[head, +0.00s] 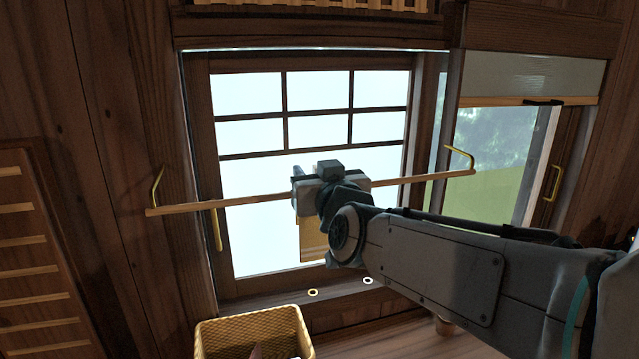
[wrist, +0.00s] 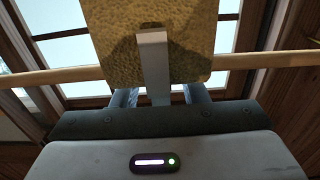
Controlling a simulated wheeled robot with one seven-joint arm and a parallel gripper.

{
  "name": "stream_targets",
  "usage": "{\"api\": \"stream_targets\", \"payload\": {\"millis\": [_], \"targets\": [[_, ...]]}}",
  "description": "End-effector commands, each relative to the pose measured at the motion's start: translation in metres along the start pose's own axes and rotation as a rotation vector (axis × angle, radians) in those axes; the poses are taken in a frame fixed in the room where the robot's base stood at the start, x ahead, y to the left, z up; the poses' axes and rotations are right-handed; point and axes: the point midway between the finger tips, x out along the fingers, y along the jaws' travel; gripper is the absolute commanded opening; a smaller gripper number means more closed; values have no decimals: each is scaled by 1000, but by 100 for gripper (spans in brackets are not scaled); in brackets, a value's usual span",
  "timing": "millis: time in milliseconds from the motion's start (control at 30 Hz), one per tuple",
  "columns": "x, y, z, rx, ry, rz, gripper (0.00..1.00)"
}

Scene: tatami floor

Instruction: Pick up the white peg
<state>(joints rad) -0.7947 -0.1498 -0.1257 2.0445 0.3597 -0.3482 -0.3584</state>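A pale, whitish strip that looks like the white peg (wrist: 153,62) stands upright in the middle of the wrist view, in front of a gold, speckled panel (wrist: 190,25). My gripper (wrist: 160,95) has its two bluish fingers apart, one on each side of the strip's lower end. A gap shows at the right finger; contact at the left one is unclear. In the head view my gripper (head: 300,174) is at the wooden rod, in front of the window. The panel's lower part (head: 312,240) shows below it; the peg is hidden there.
The wooden rod (head: 420,179) runs across the window between two brass brackets. A woven basket (head: 215,335) stands below. Slatted wood (head: 35,270) is at left.

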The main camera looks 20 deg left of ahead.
Motion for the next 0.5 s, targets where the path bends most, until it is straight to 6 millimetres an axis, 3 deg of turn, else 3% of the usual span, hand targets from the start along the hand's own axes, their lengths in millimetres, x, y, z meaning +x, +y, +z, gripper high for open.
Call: {"api": "stream_targets", "payload": {"millis": [267,300,433,500], "targets": [[4,0,0,-1,0,-1,40],[4,0,0,-1,0,-1,37],[4,0,0,0,0,-1,1],[4,0,0,0,0,0,0]]}}
